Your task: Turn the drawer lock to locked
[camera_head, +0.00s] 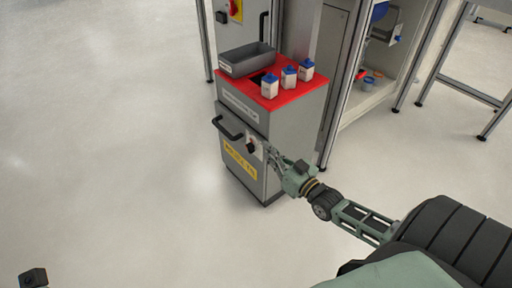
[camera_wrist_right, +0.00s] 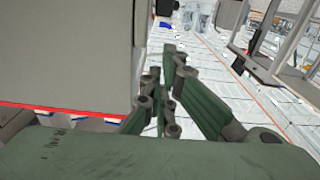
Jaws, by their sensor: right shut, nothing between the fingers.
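The drawer lock (camera_head: 251,145) is a dark knob on a pale plate on the front of the grey drawer cabinet (camera_head: 290,135). My right gripper (camera_head: 268,147) reaches in from the right, its fingertips close to the right side of the lock; whether they touch it I cannot tell. It is shut and empty. In the right wrist view my right gripper's fingers (camera_wrist_right: 165,75) are together beside a grey surface on the left; the lock is not visible there. A small dark part at the lower left of the head view may belong to my left arm; its gripper is not visible.
A black drawer handle (camera_head: 228,130) sticks out left of the lock, above a yellow label (camera_head: 240,161). The red cabinet top (camera_head: 292,93) carries a grey bin (camera_head: 246,60) and three white bottles with blue caps (camera_head: 289,77). The floor at left is clear.

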